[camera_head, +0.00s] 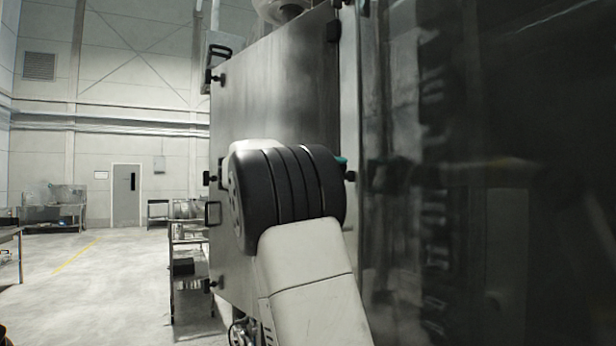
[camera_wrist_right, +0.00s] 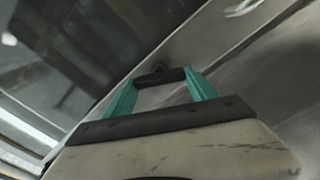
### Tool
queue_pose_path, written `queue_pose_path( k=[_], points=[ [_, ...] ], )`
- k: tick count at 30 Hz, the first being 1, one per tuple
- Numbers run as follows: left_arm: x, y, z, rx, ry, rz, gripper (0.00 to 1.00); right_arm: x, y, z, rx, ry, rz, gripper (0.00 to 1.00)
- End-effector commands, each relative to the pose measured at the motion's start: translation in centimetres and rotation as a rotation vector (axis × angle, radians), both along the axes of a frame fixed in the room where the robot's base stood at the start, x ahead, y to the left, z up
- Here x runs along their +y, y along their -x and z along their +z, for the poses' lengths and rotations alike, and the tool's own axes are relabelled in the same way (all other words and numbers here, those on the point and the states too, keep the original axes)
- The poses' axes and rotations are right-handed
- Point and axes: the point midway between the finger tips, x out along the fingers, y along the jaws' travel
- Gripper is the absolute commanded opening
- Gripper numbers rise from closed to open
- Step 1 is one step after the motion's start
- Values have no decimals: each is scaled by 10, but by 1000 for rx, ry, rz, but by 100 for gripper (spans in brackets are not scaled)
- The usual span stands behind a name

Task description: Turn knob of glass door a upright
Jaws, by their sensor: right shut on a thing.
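My right gripper (camera_wrist_right: 162,82) has its two teal fingers on either end of a black bar-shaped knob (camera_wrist_right: 160,79) in the right wrist view. The knob sits on a metal frame strip beside a glass pane, and its round base shows just behind the bar. In the head view my right arm hides most of this gripper; only a bit of teal shows beside a small black knob (camera_head: 350,176) at the frame's edge. The tall glass door (camera_head: 400,230) fills the right side, dark and reflective. I cannot tell the knob's angle to the door. My left gripper is not in view.
A tall grey metal panel (camera_head: 275,100) with black handles and knobs stands left of the glass. A metal rack (camera_head: 188,250) stands farther left. The floor (camera_head: 95,290) at the left is largely free.

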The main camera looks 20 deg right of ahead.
Motion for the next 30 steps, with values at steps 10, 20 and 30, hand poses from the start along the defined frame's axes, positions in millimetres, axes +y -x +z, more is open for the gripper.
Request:
queue_pose_path(
  k=[10, 20, 30],
  points=[
    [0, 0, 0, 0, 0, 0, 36, 0, -1, -1, 294, 24, 2, 25],
    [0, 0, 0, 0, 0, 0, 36, 0, -1, -2, 462, 36, 2, 25],
    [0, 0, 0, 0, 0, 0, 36, 0, -1, -2, 513, 40, 3, 25]
  ],
)
